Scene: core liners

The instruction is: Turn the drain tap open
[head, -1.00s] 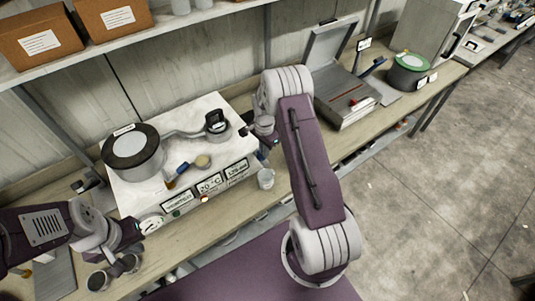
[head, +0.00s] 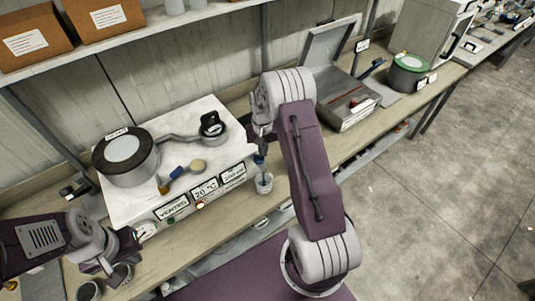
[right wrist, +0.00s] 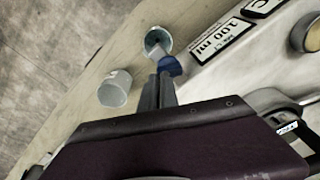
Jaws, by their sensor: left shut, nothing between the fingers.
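The drain tap (right wrist: 170,66), with a blue handle, is at the front right of the white bench unit (head: 120,205). In the head view the blue handle (head: 259,160) shows small beneath my right wrist. My right gripper (right wrist: 163,80) points at it, with its two dark fingers close together and their tips at or against the handle. I cannot tell whether the handle lies between them. A clear cup (head: 264,184) stands below the tap and also shows in the right wrist view (right wrist: 158,41). My left gripper (head: 139,236) is shut and empty near the unit's front left corner.
A dark round vessel (head: 126,156), a black-topped fitting (head: 212,124) and a tan cap (head: 198,166) are on the unit. A second clear cup (right wrist: 115,88) stands on the bench. An open metal case (head: 345,102) lies to the right of my right arm.

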